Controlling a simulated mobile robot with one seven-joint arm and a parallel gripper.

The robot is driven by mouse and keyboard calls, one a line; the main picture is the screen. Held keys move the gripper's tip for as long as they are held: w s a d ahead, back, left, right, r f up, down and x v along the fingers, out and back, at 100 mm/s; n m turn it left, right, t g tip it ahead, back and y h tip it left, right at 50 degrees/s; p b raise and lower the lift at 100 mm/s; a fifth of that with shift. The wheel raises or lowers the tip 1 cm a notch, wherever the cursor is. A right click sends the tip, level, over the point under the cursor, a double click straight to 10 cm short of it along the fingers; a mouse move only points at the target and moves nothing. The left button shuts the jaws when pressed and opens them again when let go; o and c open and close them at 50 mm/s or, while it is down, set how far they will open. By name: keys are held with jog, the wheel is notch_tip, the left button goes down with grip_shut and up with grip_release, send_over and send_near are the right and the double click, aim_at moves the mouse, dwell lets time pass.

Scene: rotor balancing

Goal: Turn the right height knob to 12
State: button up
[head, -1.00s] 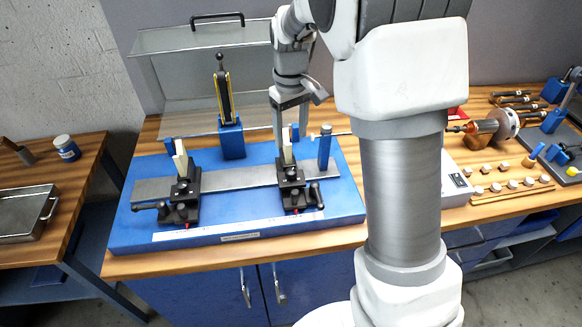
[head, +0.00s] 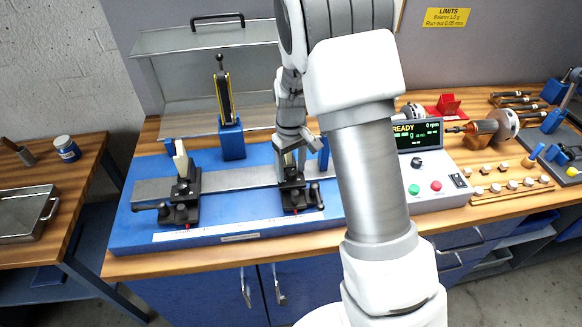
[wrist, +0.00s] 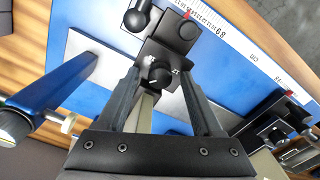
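The right support stand (head: 292,197) is black and stands on the blue balancing base (head: 130,226). In the wrist view, a round black knob (wrist: 160,77) with a pale index mark sits on this stand. I cannot read any number on it. My gripper (wrist: 160,70) is open, with one finger on each side of the knob and a visible gap to it. In the head view, my gripper (head: 290,166) hangs just above the right stand and partly hides its top. I cannot tell how far the fingertips are above the knob.
The left support stand (head: 180,195) stands on the same grey rail. A blue post (wrist: 30,115) is close beside my gripper. A clear raised guard (head: 160,95) stands behind. The control console (head: 440,172) is at right, its display reading READY and 0 rpm.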

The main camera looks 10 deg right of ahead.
grip_shut()
jog(key=shift+m, duration=0.3)
jog(key=m, duration=0.4)
jog(key=shift+m, duration=0.4)
jog(key=m, duration=0.5)
jog(key=shift+m, duration=0.3)
grip_release()
dwell(0.3)
jog(key=shift+r, duration=0.15)
